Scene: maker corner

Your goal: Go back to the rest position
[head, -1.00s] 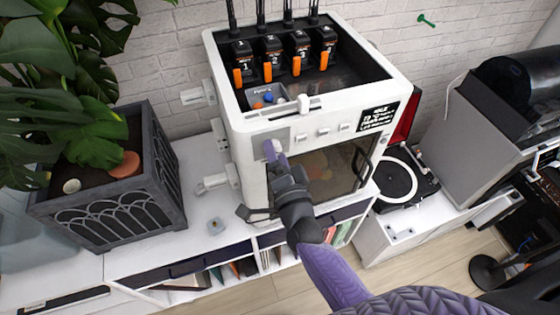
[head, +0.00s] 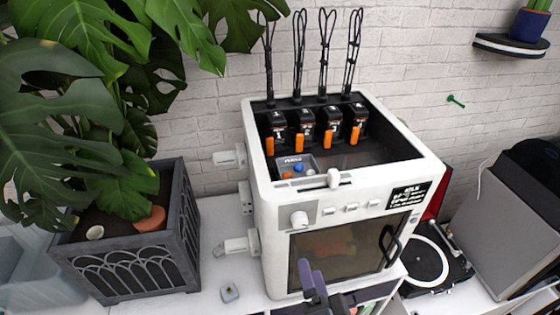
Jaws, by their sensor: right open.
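My right gripper (head: 312,276) shows at the bottom edge of the head view, in front of the lower front of the white machine (head: 282,268). Its two purple fingers point up and stand a little apart, with nothing visible between them. It is clear of the white round knob (head: 299,219) on the machine's front left. The rest of my right arm is cut off by the picture's lower edge. My left gripper is not in view.
The machine has a glass door (head: 335,250), a dark display (head: 410,197) and numbered black modules. A planter (head: 150,268) with a large leafy plant stands on the left. A turntable (head: 428,262) and a grey box (head: 500,232) stand on the right. A small grey block (head: 229,291) lies on the white top.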

